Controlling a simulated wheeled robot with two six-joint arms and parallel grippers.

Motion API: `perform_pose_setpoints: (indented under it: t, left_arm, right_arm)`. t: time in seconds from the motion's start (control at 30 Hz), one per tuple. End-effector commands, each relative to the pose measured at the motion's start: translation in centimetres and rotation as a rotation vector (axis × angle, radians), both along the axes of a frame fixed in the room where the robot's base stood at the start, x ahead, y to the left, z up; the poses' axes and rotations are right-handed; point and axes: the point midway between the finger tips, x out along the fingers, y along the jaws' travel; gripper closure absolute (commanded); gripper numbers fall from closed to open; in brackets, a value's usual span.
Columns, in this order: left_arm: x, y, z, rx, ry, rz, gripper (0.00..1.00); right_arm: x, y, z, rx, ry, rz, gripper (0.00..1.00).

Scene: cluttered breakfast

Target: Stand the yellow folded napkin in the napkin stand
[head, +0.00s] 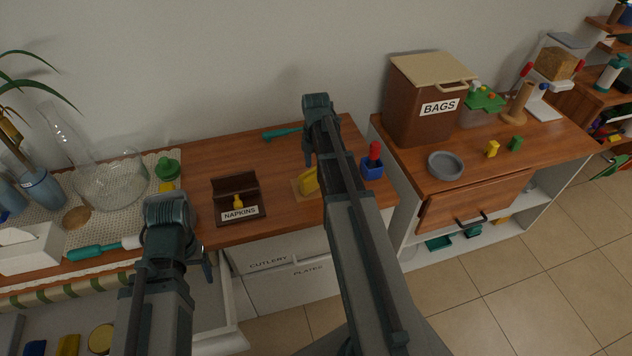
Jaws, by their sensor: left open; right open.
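The napkin stand (222,187) is a dark brown open box labelled NAPKINS on the wooden counter, with a small yellow shape at its front. A yellow piece (308,181), which looks like the folded napkin, rests on a small tan board to the right of the stand, partly hidden by my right arm. My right gripper (309,158) is open, pointing down above and behind the yellow piece, apart from it. My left gripper (205,262) is open at the counter's front edge, left of and in front of the stand; its fingers are mostly hidden.
A blue holder (372,168) with a red top stands right of my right arm. A green-handled tool (283,133) lies at the back. A glass bowl (110,185), white tissue box (30,250) and teal-handled tool (95,249) crowd the left. An open drawer (215,300) juts out below.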

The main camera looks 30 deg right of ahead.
Motion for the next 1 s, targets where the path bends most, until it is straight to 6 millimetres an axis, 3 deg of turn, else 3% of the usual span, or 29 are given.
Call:
perform_pose_setpoints:
  t: [0.1, 0.53, 1.0]
  left_arm:
    - [0.00, 0.00, 0.12, 0.000, 0.000, 0.000, 0.26]
    - [0.00, 0.00, 0.11, 0.000, 0.000, 0.000, 0.26]
    - [0.00, 0.00, 0.14, 0.000, 0.000, 0.000, 0.26]
  right_arm:
    - [0.01, 0.01, 0.12, 0.000, 0.000, 0.000, 0.20]
    - [0.01, 0.01, 0.11, 0.000, 0.000, 0.000, 0.97]
    - [0.01, 0.01, 0.14, 0.000, 0.000, 0.000, 1.00]
